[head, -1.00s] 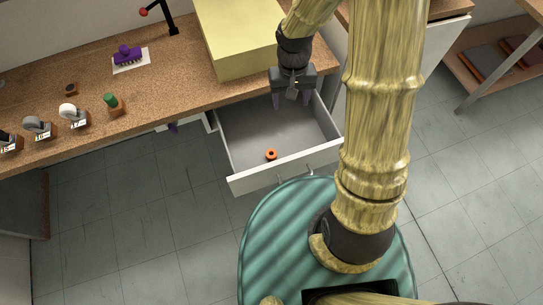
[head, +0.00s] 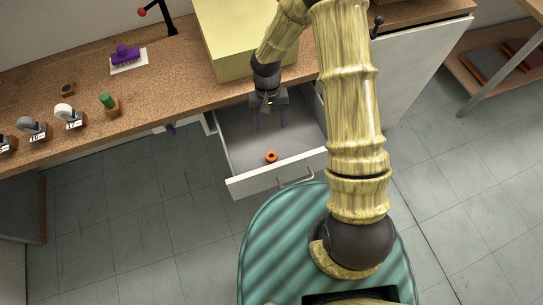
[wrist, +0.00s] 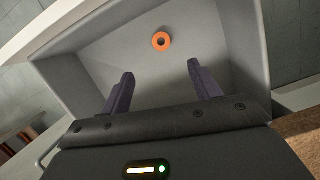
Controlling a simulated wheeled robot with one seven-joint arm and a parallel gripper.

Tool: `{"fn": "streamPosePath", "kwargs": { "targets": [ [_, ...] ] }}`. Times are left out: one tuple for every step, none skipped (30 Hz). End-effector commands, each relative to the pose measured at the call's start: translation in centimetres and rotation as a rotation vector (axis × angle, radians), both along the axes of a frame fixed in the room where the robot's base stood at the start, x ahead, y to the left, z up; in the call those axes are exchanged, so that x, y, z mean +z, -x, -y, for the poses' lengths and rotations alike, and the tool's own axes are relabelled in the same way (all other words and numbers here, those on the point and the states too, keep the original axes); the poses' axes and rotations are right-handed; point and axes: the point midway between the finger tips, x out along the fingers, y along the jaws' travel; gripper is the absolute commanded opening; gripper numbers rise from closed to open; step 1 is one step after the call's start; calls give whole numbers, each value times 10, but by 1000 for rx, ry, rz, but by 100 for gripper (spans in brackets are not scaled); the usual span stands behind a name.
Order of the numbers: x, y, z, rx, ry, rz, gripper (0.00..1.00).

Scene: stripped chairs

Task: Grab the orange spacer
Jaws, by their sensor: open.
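The orange spacer (head: 271,157) is a small ring with a dark hole. It lies on the floor of the open grey drawer (head: 240,186), near the front panel. It also shows in the wrist view (wrist: 161,41), beyond the fingertips and roughly midway between them. My gripper (head: 270,128) has two purple fingers, spread apart and empty. It is over the back part of the drawer, behind the spacer and apart from it. The fingers also show in the wrist view (wrist: 160,82).
The cork-topped bench (head: 165,90) runs behind the drawer, with a yellow box (head: 222,38) close to my arm. A purple brush (head: 125,55), a green-topped item (head: 108,102) and tape dispensers (head: 68,117) stand on it. The drawer's walls surround the spacer; the floor around it is clear.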

Motion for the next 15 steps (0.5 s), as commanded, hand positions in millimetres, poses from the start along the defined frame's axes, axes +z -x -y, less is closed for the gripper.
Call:
{"fn": "streamPosePath", "kwargs": {
  "targets": [
    [-10,4,0,1,0,-6,62],
    [-15,5,0,1,0,-5,62],
    [-22,7,1,0,1,-5,62],
    [-27,8,1,0,0,-5,62],
    [-31,10,1,1,0,-5,62],
    [-39,12,1,1,0,-5,62],
    [-44,13,1,2,1,-5,62],
    [-49,15,1,1,0,-5,62],
    [-56,17,1,1,0,-5,62],
    [-61,18,1,2,1,-5,62],
    [-66,19,1,2,1,-5,62],
    [-72,21,2,1,1,-5,62],
    [-77,23,2,0,0,-5,62],
    [-82,24,2,1,0,-4,62],
    [-87,25,2,2,1,-4,62]
  ]
}}
